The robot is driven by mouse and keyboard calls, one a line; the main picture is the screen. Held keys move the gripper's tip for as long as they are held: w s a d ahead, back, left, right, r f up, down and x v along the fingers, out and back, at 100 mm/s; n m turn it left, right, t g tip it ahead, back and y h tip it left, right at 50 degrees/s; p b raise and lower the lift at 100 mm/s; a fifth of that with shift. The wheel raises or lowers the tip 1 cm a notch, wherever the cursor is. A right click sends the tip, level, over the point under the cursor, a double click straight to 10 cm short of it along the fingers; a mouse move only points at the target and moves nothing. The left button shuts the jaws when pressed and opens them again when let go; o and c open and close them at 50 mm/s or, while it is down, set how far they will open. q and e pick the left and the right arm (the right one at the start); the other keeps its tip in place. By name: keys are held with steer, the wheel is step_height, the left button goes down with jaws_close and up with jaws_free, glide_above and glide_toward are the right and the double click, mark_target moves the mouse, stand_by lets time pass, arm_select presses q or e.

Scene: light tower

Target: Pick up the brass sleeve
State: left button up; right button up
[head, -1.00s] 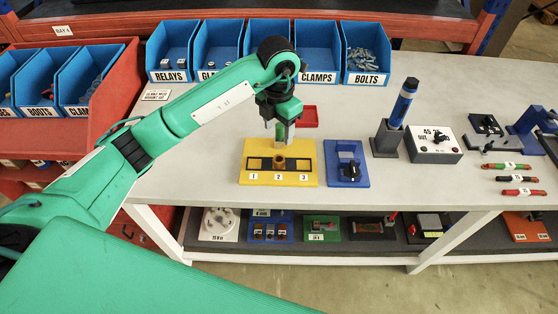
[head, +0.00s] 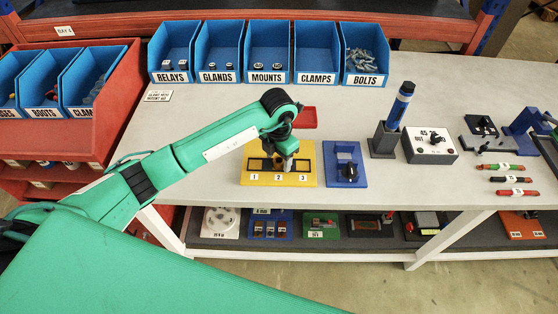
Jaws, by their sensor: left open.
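The yellow fixture (head: 247,178) lies on the grey table, with a dark slotted strip and places marked 1, 2 and 3. My left gripper (head: 286,164) is right over the middle of the fixture, pointing down near place 2. Its jaws are open. The brass sleeve is not clearly visible now; the gripper and wrist cover the middle of the strip, where a small brownish piece showed earlier. I cannot tell whether the fingers are around it. My right gripper is not in view.
A blue fixture with a black knob (head: 348,172) stands just right of the yellow one. A red tray (head: 308,117) lies behind. Blue bins (head: 270,52) line the back.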

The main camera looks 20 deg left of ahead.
arm_select(q)
steer(key=shift+c, duration=0.9)
steer(key=c, duration=0.9)
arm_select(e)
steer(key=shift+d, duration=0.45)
arm_select(q)
steer(key=shift+r, duration=0.1)
